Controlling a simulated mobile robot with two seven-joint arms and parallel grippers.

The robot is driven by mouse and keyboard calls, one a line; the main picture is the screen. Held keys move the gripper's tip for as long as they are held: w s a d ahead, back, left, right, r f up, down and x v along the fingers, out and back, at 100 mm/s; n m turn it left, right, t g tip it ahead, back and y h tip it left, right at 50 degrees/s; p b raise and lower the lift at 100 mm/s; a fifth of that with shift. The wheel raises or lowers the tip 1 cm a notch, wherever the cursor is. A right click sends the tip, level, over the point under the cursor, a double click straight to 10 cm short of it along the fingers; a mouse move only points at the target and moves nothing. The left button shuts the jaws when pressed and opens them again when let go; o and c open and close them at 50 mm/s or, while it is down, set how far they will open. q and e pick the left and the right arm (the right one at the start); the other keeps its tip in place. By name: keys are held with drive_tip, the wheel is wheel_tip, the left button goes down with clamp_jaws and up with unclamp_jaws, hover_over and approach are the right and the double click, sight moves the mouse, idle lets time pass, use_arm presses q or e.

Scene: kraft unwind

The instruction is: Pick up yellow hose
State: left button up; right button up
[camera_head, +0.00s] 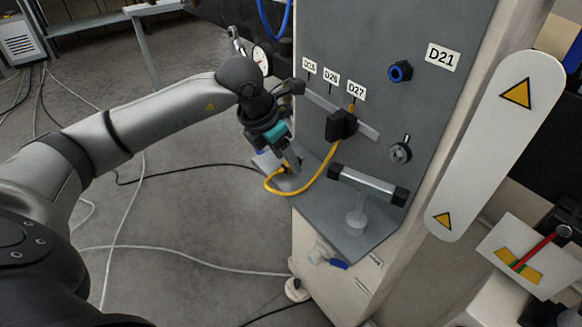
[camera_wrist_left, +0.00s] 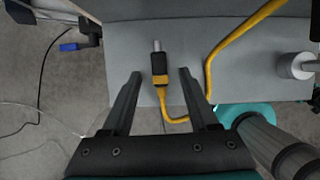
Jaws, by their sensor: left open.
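The yellow hose (camera_head: 321,180) hangs in a loop from a black fitting (camera_head: 340,125) under the D27 label in the head view. Its free end lies by the grey shelf's left edge. In the left wrist view the yellow hose (camera_wrist_left: 225,48) runs down from the top and bends back up to a black connector (camera_wrist_left: 158,66) with a metal tip. My left gripper (camera_head: 292,168) is at the hose's free end in the head view. In the wrist view its open fingers (camera_wrist_left: 158,76) stand on either side of the connector, with gaps on both sides. My right gripper is not seen.
The grey panel (camera_head: 385,45) rises behind the shelf (camera_head: 335,216). A black-ended bar handle (camera_head: 368,185) on a post stands on the shelf, right of the hose. A gauge (camera_head: 260,60) and a blue port (camera_head: 400,72) are on or beside the panel. Cables cross the floor.

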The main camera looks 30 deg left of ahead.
use_arm(q)
drive_tip(key=shift+w+f, duration=0.2)
drive_tip(key=shift+f, duration=0.2)
clamp_jaws()
idle(0.5)
